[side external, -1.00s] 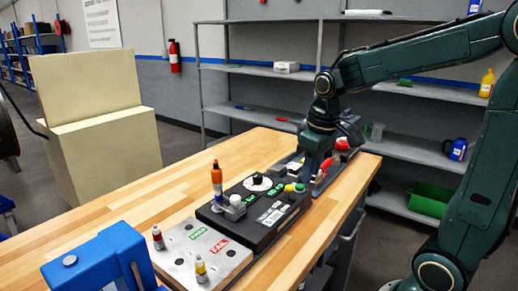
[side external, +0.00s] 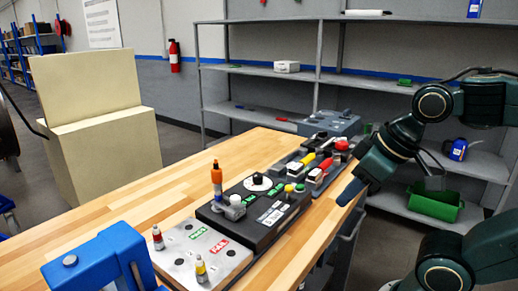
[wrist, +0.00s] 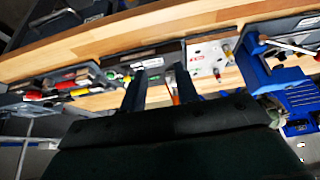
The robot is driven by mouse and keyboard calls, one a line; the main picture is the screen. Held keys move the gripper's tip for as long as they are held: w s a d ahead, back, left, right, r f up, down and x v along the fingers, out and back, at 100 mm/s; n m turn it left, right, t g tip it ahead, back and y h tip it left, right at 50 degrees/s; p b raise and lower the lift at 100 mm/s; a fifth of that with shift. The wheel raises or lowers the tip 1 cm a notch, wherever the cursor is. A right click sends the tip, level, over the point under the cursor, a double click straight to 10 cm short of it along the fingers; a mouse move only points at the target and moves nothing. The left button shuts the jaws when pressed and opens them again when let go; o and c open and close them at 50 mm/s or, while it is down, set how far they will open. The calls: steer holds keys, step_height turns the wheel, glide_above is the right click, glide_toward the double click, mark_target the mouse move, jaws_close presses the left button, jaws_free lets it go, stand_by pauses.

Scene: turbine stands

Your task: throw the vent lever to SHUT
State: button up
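The lever panel (side external: 322,170) stands near the far end of the wooden bench. It carries handles, including a yellow one (side external: 326,163) and a red one (side external: 322,142). The labels are too small to read, so I cannot tell which is the vent lever or its position. The panel also shows at the left of the wrist view, with a yellow handle (wrist: 34,95). My gripper (side external: 348,194) is right of the panel, by the bench's right edge, apart from the levers. In the wrist view its fingers (wrist: 160,95) are spread with nothing held between them.
A black control box (side external: 262,212) with a dial and coloured buttons stands nearer. A PASS/FAIL plate (side external: 200,250) and a blue fixture (side external: 100,265) are in front. The bench's left side is clear.

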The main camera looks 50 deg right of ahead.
jaws_close()
steer(key=w+d+f+m, duration=0.3)
steer(key=w+d+m, duration=0.6)
steer(key=d+m, duration=0.5)
steer(key=m, duration=0.4)
steer(key=shift+w+f+g, duration=0.15)
steer(key=shift+f+g, duration=0.25)
